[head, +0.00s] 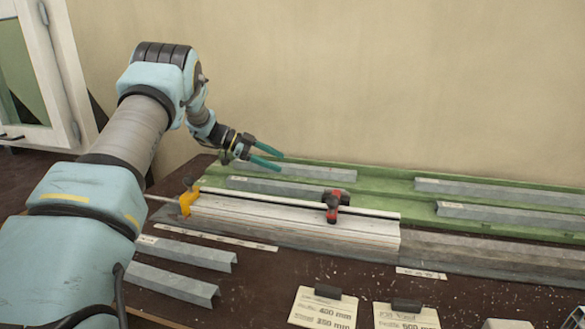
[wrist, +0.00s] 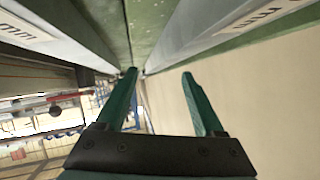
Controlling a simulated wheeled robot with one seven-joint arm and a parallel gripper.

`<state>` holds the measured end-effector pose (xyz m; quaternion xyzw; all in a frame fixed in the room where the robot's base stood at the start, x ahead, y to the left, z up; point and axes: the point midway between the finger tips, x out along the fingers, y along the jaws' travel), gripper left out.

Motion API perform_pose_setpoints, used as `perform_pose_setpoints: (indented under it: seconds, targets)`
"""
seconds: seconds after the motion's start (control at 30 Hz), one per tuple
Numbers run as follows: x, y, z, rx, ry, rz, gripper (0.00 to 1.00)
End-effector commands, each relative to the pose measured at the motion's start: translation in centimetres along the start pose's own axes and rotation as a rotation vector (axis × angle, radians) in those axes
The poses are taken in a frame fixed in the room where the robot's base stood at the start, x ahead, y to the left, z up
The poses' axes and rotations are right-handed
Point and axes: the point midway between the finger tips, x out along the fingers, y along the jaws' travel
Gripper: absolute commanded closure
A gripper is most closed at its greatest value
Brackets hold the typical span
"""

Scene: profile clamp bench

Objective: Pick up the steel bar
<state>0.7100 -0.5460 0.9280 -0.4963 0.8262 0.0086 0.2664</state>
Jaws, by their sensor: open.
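Several grey steel bars are in view, and I cannot tell which one the task means. In the head view two lie at the left of the green tray (head: 394,190), a rear bar (head: 305,172) and a front bar (head: 290,188). My gripper (head: 281,161) is open and empty, with its teal fingers just above the rear bar's left part. In the wrist view the open fingers (wrist: 159,76) have nothing between them. A labelled bar (wrist: 215,28) runs beyond the right finger, and another (wrist: 62,32) is at upper left.
Two more bars (head: 500,188) lie in the tray's right part. A pale clamp block (head: 290,222) with a yellow stop (head: 188,197) and red clamp (head: 334,205) stands in front. Two bars (head: 187,252) lie at front left. Paper cards (head: 322,308) lie at the front.

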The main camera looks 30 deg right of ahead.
Motion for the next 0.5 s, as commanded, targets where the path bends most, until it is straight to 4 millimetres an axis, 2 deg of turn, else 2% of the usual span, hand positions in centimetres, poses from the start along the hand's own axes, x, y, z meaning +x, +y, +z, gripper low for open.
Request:
perform_pose_setpoints:
  seconds: [0.3, 0.5]
  targets:
    - [4.2, -0.3, -0.1, 0.001, 0.001, 0.001, 0.3]
    - [4.8, -0.3, 0.1, 0.001, 0.0, -0.001, 0.3]
